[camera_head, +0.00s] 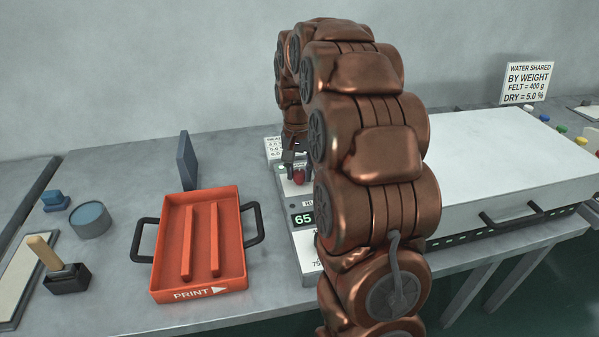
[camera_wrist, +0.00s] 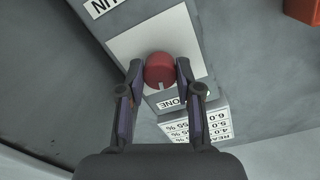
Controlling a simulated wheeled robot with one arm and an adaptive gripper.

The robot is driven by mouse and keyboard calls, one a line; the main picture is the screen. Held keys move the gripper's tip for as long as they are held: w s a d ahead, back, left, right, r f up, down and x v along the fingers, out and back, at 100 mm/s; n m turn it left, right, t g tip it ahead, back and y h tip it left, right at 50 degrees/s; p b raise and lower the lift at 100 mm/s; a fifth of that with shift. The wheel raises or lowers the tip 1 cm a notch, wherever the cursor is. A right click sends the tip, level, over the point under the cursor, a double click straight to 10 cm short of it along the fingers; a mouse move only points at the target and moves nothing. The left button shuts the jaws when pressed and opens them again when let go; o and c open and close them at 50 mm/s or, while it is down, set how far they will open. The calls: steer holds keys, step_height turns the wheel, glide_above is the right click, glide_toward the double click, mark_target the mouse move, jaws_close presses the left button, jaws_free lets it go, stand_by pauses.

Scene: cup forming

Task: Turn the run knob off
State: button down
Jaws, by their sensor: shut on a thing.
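The run knob is a round red knob (camera_wrist: 160,70) with a pale pointer mark at its lower edge in the wrist view. It sits on a light panel (camera_wrist: 120,44) of a grey control box. My gripper (camera_wrist: 159,72) has one finger on each side of the knob and is shut on it. The control box carries a display (camera_head: 303,218) reading 65, cut off on the right by my arm.
An orange tray (camera_head: 160,262) marked PRINT with two black handles stands left of the box. A large white-topped machine (camera_head: 490,150) is on the right. A blue upright plate (camera_head: 187,160), a round blue-topped pot (camera_head: 90,220) and a wooden-handled tool (camera_head: 45,252) lie farther left.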

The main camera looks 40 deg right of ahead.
mark_target(298, 173)
steer(key=shift+s+f+n, duration=0.1)
steer(key=shift+f+n, duration=0.05)
steer(key=shift+n, duration=1.15)
steer(key=c, duration=0.8)
jaws_free()
steer(key=shift+o, duration=0.2)
step_height(298, 173, up, 12)
steer(key=shift+a, duration=0.15)
